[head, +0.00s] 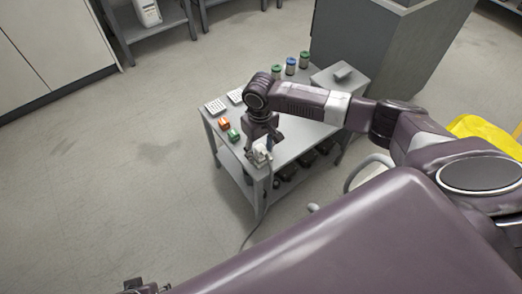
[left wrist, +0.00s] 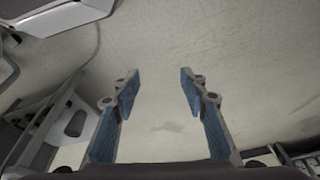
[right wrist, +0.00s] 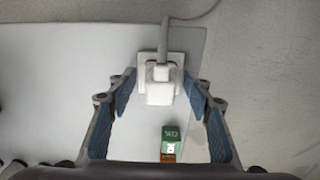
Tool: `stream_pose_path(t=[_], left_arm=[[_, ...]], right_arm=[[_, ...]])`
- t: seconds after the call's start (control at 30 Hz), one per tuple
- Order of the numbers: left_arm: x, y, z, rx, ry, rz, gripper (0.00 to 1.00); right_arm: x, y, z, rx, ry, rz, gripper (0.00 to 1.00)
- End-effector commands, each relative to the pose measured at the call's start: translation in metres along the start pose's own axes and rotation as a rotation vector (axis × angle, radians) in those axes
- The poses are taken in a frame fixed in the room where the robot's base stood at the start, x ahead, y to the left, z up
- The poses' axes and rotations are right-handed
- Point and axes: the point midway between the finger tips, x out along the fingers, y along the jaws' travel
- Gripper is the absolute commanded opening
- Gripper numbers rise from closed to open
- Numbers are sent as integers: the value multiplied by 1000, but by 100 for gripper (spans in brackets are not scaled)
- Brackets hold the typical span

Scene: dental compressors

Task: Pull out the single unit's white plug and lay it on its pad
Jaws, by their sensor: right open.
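The white plug (right wrist: 162,88) sits on a square off-white plate (right wrist: 176,58) near the edge of the grey table, with a grey cable (right wrist: 165,40) running off from it. I cannot tell whether that plate is a socket or a pad. My right gripper (right wrist: 160,92) is open, with one blue-padded finger on each side of the plug and gaps between. In the head view my right gripper (head: 262,138) points down over the white plug (head: 261,155) at the table's near corner. My left gripper (left wrist: 158,90) is open and empty, away from the table.
A green box (right wrist: 170,133) and an orange box stand near the plug on the table (head: 290,145). White keypad-like pads (head: 215,106) and several lidded jars (head: 291,65) stand farther back. Dark units sit on the lower shelf. A yellow item (head: 475,128) is at right.

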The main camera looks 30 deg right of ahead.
Motion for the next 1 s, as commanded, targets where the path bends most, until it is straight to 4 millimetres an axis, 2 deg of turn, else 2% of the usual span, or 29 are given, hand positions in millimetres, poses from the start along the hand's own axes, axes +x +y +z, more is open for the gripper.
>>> stream_pose_path(t=[0.73, 1.0], left_arm=[[0, 0, -3, 0, 7, 0, 40], [11, 0, 4, 0, -8, 0, 40]], right_arm=[[0, 0, 0, 0, 0, 0, 46], [0, 0, 0, 0, 0, 0, 46]])
